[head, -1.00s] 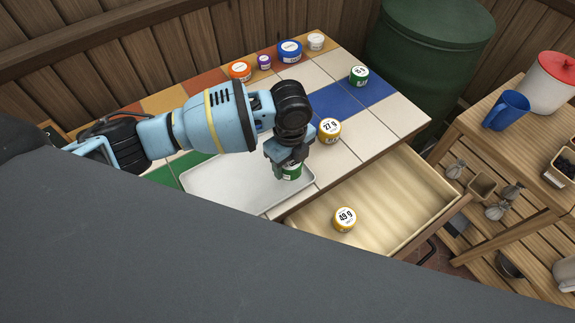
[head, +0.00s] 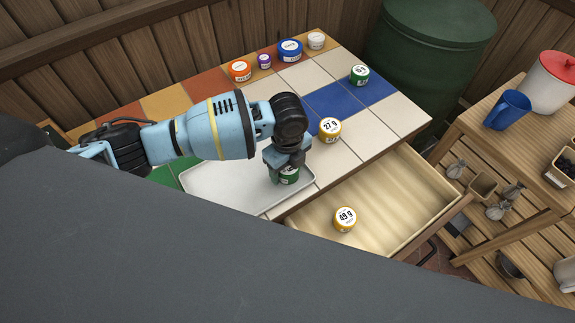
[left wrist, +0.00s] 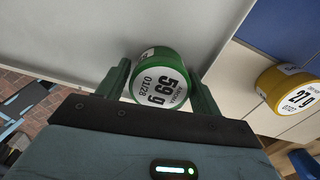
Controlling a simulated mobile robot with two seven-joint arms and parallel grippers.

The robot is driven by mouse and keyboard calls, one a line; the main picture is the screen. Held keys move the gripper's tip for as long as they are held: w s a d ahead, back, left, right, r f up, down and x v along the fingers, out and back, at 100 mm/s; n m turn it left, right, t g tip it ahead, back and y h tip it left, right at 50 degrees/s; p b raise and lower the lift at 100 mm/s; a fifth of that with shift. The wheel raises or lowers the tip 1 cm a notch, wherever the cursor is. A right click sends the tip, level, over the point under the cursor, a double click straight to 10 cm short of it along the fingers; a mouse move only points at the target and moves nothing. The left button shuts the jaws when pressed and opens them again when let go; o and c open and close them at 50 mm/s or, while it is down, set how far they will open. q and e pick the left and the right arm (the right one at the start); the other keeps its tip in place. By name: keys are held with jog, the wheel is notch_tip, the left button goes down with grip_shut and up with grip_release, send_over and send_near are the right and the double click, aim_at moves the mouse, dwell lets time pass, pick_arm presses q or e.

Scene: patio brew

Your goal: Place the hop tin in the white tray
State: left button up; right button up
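A green tin with a white lid label reading 59 g (head: 289,178) is between the fingers of my left gripper (head: 287,166). In the left wrist view the fingers (left wrist: 160,85) press close on both sides of the green tin (left wrist: 157,82), with its lid toward the camera. I take this as the hop tin, but the word is too small to read surely. The white tray (head: 222,190) lies on the tiled table under the gripper. The tin is over the tray's right part, inside its rim; any gap below it is hidden. My right gripper is not in view.
A yellow 27 g tin (head: 330,129) stands right of the tray. Another yellow tin (head: 344,218) is in the open drawer (head: 395,200). A green tin (head: 359,74) and orange (head: 240,71), purple (head: 264,61), blue (head: 290,51) and white (head: 316,41) containers stand farther back.

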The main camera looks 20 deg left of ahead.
pick_arm(q)
notch_tip(320, 180, up, 12)
jog(key=p, duration=0.1)
jog(key=shift+r, duration=0.2)
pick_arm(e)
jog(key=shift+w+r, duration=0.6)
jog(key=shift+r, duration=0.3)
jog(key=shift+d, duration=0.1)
